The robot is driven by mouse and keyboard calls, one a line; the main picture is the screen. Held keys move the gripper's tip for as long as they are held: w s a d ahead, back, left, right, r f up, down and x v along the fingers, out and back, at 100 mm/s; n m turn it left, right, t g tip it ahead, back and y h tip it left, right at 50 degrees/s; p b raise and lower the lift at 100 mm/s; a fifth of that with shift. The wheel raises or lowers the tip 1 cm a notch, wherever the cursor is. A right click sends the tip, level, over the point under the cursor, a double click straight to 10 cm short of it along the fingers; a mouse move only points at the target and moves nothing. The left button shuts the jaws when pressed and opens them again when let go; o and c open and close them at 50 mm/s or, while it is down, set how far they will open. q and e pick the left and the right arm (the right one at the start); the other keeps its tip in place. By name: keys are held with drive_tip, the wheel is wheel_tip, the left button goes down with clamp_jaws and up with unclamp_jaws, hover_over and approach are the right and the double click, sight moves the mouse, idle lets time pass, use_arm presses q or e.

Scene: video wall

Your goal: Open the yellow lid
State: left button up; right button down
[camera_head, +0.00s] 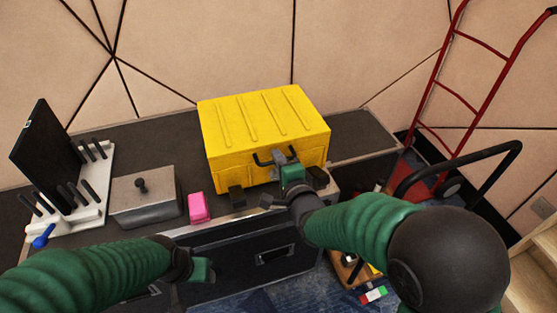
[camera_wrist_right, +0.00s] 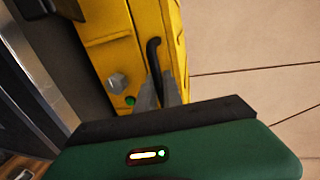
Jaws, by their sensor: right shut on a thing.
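A yellow box with a ridged yellow lid (camera_head: 262,115) stands on the dark counter, and the lid looks closed. A black handle (camera_head: 262,158) is on its front face; it also shows in the right wrist view (camera_wrist_right: 153,52). My right gripper (camera_head: 282,157) is at the front of the box, its fingers shut on the handle. In the right wrist view the grey fingertips (camera_wrist_right: 160,92) are at the handle's lower part. My left gripper (camera_head: 205,270) is low in front of the counter, away from the box; its fingers are not clear.
On the counter (camera_head: 360,134), left of the box, are a pink block (camera_head: 200,207), a grey lidded container (camera_head: 143,198) and a white rack (camera_head: 90,190) with black-handled tools. A red hand truck (camera_head: 470,90) stands at the right. A wall is close behind.

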drive_tip(key=shift+d+f, duration=0.15)
drive_tip(key=shift+f, duration=0.15)
